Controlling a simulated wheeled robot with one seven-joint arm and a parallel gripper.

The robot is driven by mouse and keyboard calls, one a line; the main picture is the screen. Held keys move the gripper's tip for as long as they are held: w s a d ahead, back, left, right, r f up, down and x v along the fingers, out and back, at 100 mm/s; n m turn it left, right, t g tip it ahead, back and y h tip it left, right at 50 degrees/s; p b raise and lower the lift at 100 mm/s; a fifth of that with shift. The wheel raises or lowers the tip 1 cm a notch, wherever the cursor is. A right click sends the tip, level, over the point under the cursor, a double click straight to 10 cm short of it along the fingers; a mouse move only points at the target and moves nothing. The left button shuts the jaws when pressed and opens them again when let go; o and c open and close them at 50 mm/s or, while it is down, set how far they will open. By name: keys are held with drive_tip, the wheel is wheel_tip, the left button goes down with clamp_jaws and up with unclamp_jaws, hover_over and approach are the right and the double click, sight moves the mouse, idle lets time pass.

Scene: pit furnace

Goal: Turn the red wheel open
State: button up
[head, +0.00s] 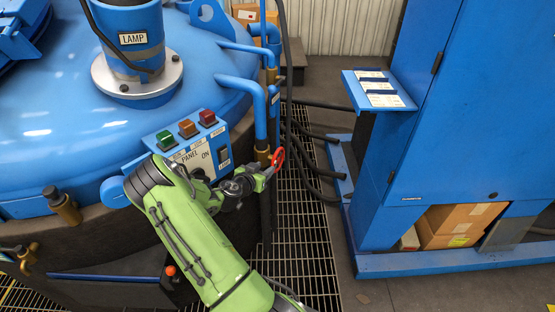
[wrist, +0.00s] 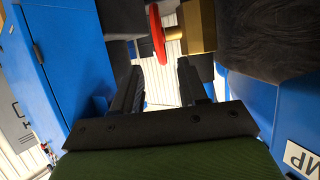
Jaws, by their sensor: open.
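The red wheel (head: 277,158) is a small handwheel on a brass valve on the blue pipes at the right side of the furnace. In the wrist view the red wheel (wrist: 158,34) shows nearly edge-on, with the brass valve body (wrist: 198,26) to its right. My gripper (head: 265,174) is at the wheel's lower left in the head view and partly overlaps it. In the wrist view my gripper (wrist: 159,70) has its two dark fingers apart with nothing between them. The wheel appears just beyond the fingertips; I cannot tell if they touch.
The blue furnace lid (head: 60,130) carries a panel (head: 190,150) with green, orange and red lamps, close to my arm. Blue pipes (head: 258,100) and dark hoses (head: 300,150) run beside the valve. A blue cabinet (head: 460,110) stands at right. Floor grating (head: 305,235) lies between.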

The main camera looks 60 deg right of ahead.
sight(278, 160)
drive_tip(key=b+x, duration=0.1)
drive_tip(key=x, duration=1.1)
drive_tip(key=shift+d+f+b, duration=0.15)
drive_tip(key=shift+f+b, duration=0.05)
drive_tip(key=shift+b, duration=0.1)
clamp_jaws()
